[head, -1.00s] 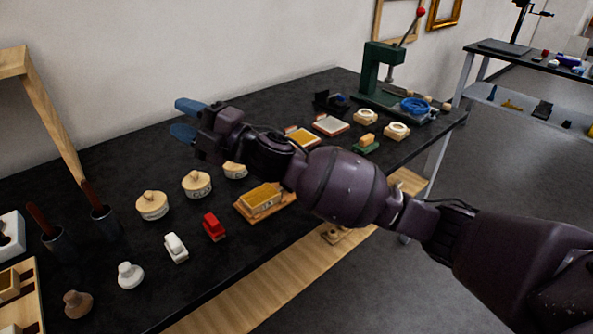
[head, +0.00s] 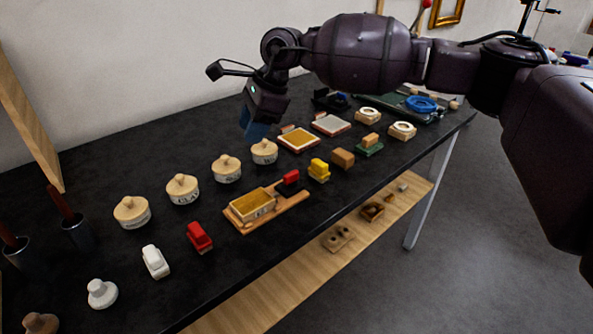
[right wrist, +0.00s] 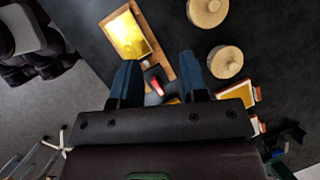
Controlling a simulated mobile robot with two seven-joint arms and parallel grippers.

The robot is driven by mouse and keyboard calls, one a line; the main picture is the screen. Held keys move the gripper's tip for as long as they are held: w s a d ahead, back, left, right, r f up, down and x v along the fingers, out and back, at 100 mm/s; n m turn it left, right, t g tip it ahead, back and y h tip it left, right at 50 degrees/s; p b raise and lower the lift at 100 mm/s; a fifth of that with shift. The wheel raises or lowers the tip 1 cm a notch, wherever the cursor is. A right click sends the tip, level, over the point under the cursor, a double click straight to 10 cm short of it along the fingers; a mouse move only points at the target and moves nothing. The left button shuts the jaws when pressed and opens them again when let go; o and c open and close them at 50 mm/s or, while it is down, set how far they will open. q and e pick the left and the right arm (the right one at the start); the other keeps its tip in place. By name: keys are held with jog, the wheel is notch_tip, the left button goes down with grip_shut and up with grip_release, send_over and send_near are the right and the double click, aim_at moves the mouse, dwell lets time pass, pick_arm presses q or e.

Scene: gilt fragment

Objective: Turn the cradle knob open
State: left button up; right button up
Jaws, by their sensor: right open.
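A wooden cradle-like holder (head: 240,222) with a gold-filled box (head: 252,205) stands mid-table in the head view. A small red piece (head: 290,178) is at its far right end; I cannot tell whether this is the knob or how it is turned. In the right wrist view the holder (right wrist: 157,62) and the red piece (right wrist: 155,86) show ahead, the red piece between the finger lines. My left gripper is out of view.
Several round lidded wooden pots (head: 183,190) line the table behind the holder. A red block (head: 199,237), a white block (head: 155,262) and a yellow block (head: 319,170) stand nearby. Framed trays (head: 298,140) lie farther back. Bare black table lies between these pieces.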

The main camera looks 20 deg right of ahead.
jog(key=d+f+n+h, duration=0.2)
jog(key=d+n+h, duration=0.15)
jog(key=d, duration=0.35)
jog(key=g+h, duration=0.1)
send_over(291, 173)
notch_tip(291, 173, down, 6)
jog(key=shift+b, duration=0.4)
notch_tip(291, 173, down, 4)
jog(key=shift+r, duration=0.2)
jog(key=shift+f+b, duration=0.3)
jog(key=shift+f, duration=0.4)
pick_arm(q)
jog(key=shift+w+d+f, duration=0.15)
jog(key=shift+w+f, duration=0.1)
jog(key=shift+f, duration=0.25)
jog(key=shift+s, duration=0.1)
pick_arm(e)
jog(key=shift+c, duration=0.6)
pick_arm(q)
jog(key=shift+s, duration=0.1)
pick_arm(e)
grip_shut()
